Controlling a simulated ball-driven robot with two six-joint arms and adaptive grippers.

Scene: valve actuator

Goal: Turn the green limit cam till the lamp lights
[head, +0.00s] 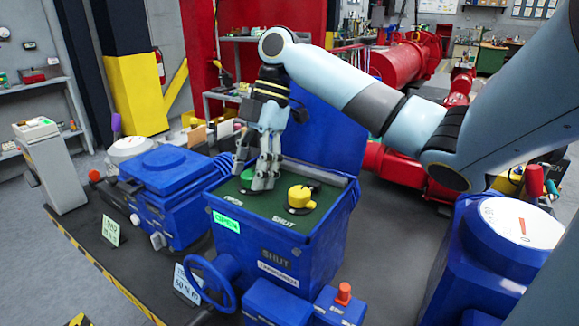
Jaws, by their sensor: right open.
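The green limit cam (247,174) sits on the dark green top plate (268,206) of the blue actuator box, near the label OPEN. My right gripper (250,178) points down at the cam, with one finger on each side of it. It is open, and the fingers partly hide the cam; I cannot tell whether they touch it. A yellow cam (300,197) stands to the right, by the label SHUT. On the box front, the OPEN window (227,222) is bright green and the SHUT window (275,258) is dark. My left gripper is not in view.
A blue handwheel (210,284) juts out at the front left of the box. A second blue actuator (170,170) stands to the left, and a blue housing with a white dial (522,222) to the right. A red-topped knob (344,292) is at the front.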

